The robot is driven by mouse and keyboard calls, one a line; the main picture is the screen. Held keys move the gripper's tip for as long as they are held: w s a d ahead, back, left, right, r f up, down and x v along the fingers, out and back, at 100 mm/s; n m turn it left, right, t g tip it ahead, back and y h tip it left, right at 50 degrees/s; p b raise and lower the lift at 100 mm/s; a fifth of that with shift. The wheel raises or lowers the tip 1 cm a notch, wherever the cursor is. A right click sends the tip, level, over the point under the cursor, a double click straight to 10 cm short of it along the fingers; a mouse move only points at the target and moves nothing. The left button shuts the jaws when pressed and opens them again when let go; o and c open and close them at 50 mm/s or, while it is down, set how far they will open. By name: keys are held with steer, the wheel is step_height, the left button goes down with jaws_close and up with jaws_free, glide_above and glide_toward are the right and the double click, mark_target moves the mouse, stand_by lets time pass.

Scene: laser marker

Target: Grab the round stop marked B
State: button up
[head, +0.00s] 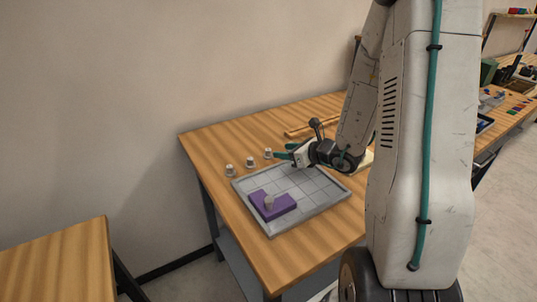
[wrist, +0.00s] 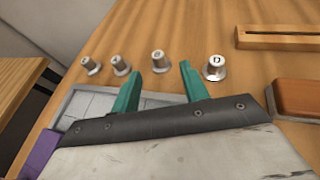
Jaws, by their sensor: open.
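Several small grey round stops stand in a row on the wooden table. In the wrist view they are a far-left stop (wrist: 91,67), a second stop (wrist: 121,67), a third stop (wrist: 160,64) and a right stop (wrist: 215,70), whose top reads D. The other letters are too small to read surely, so I cannot tell which is B. My gripper (head: 281,151) is open and empty near the row's right end. In the wrist view its green fingers (wrist: 160,68) point towards the third stop.
A grey gridded tray (head: 325,208) lies in front of the row. A slotted wooden strip (wrist: 280,38) and a brown block (wrist: 298,98) lie to the right. Another table (head: 55,262) stands at left.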

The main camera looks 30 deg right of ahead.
mark_target(272, 157)
steer(key=x, duration=0.6)
steer(key=shift+a+f, duration=0.2)
steer(key=shift+f, duration=0.15)
steer(key=shift+c, duration=0.4)
jaws_close()
